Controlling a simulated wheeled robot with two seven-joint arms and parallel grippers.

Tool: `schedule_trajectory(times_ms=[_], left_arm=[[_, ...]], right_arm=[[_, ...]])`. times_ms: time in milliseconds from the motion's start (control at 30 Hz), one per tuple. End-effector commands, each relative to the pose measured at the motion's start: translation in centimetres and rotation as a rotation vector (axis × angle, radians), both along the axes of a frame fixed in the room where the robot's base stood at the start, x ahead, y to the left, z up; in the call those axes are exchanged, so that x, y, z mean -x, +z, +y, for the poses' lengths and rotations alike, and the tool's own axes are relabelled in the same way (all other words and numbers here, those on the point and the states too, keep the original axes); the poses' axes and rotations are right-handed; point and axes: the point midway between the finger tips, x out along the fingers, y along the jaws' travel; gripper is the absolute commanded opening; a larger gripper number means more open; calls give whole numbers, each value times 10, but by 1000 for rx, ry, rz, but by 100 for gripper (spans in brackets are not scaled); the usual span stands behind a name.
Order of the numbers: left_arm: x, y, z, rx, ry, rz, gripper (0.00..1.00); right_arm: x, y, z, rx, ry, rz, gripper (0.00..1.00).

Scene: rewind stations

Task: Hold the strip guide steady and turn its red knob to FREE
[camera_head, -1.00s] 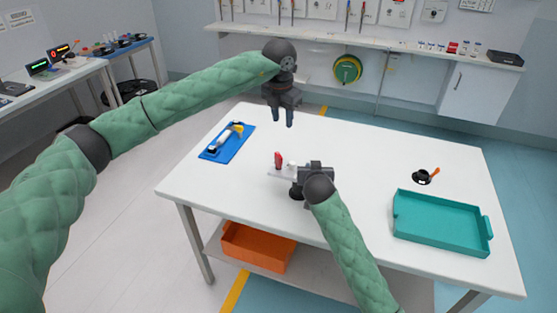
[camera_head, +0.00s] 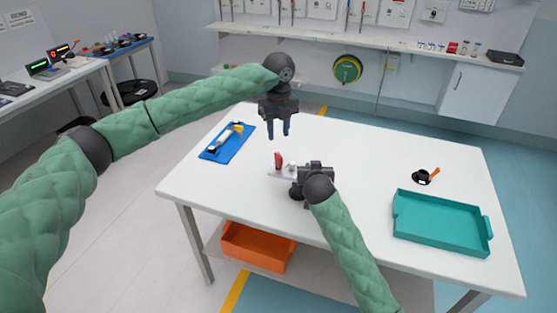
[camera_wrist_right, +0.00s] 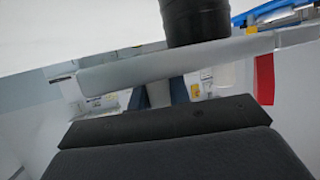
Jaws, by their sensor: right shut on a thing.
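The strip guide (camera_head: 273,174) is a small pale piece near the middle of the white table, with an upright red knob (camera_head: 279,161) at its left end. My right gripper (camera_head: 298,173) is shut on the strip guide from the right; its fingertips are mostly hidden by the wrist in the head view. The right wrist view shows a pale bar of the guide (camera_wrist_right: 150,68) across the fingers and the red knob (camera_wrist_right: 264,78) at the right. My left gripper (camera_head: 279,132) points down above and behind the knob, apart from it, with its fingers open and nothing between them.
A blue tray (camera_head: 215,156) with a tool on it lies at the table's left. A teal tray (camera_head: 445,238) sits at the right, with a small black and orange item (camera_head: 422,177) behind it. An orange bin (camera_head: 257,250) is on the lower shelf. The table's back right is clear.

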Motion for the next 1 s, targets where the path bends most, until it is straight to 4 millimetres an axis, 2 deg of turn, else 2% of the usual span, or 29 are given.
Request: schedule_trajectory(times_ms=[167, 600, 800, 1000], left_arm=[[1, -20, 0, 0, 2, 3, 35], [1, -93, 0, 0, 1, 2, 35], [0, -112, 0, -1, 0, 0, 35], [0, -117, 0, 0, 0, 0, 35]], right_arm=[[0, 0, 0, 0, 0, 0, 0], [0, 0, 0, 0, 0, 0, 0], [0, 0, 0, 0, 0, 0, 0], [0, 0, 0, 0, 0, 0, 0]])
